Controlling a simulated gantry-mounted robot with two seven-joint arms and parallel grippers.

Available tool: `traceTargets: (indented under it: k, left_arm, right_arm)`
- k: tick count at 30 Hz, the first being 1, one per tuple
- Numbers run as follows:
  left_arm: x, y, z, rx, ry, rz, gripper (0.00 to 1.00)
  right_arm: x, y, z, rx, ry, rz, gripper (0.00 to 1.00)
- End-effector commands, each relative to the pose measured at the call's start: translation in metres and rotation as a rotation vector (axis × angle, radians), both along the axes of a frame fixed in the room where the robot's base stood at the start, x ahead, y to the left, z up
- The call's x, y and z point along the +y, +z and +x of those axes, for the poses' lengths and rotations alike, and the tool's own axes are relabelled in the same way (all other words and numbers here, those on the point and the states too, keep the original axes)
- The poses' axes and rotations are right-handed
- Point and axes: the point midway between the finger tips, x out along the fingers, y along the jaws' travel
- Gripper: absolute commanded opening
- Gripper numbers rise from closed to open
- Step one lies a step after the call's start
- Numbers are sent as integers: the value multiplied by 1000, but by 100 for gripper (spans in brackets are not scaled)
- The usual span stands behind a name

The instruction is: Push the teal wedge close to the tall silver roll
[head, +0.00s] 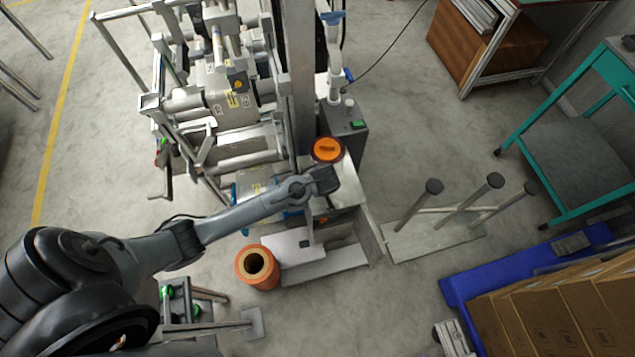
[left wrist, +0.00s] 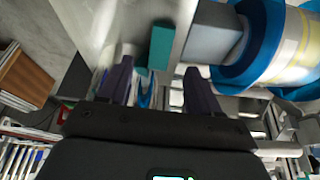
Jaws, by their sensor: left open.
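The teal wedge (left wrist: 160,47) shows in the left wrist view as a small block on a pale surface. It lies just beyond and between my left fingertips, and I cannot tell whether they touch it. A large silver roll with blue rims (left wrist: 285,48) lies to its right, with a grey block (left wrist: 212,34) between them. I cannot tell if this is the tall roll. My left gripper (left wrist: 158,70) is open with nothing clearly held. In the head view my left gripper (head: 324,181) is over the machine's metal table, and I cannot make out the wedge there.
An orange-topped roll (head: 328,149) stands just behind my left gripper. An orange hollow roll (head: 257,266) stands on the floor in front of the machine. A rack with upright posts (head: 435,240) is to the right. Cardboard boxes (head: 555,310) fill the lower right.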

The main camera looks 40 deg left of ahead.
Motion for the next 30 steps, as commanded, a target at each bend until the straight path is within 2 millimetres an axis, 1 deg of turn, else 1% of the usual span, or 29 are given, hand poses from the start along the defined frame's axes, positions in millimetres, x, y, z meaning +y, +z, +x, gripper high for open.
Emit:
traceTargets:
  k: [1, 3, 9, 13, 26, 29, 30]
  left_arm:
    - [-3, 10, -3, 0, -1, 0, 63]
    - [-6, 19, -5, 1, -2, 0, 63]
    - [-11, 36, -9, 1, 0, 1, 63]
    - [-12, 39, -10, 1, -1, 1, 63]
    - [-13, 39, -10, 1, -1, 1, 63]
    - [-13, 45, -10, 1, -1, 1, 63]
    - [-13, 49, -10, 1, -1, 1, 63]
  right_arm:
    - [0, 5, 0, 0, 2, -2, 43]
    - [-1, 8, 0, 0, 3, -4, 43]
    - [-2, 12, 0, 0, 6, -8, 43]
    - [-2, 12, 0, 0, 5, -8, 43]
    - [0, 13, 0, 1, 2, -2, 43]
    - [0, 18, 0, 1, -1, 0, 43]
    - [0, 22, 0, 1, -1, 1, 43]
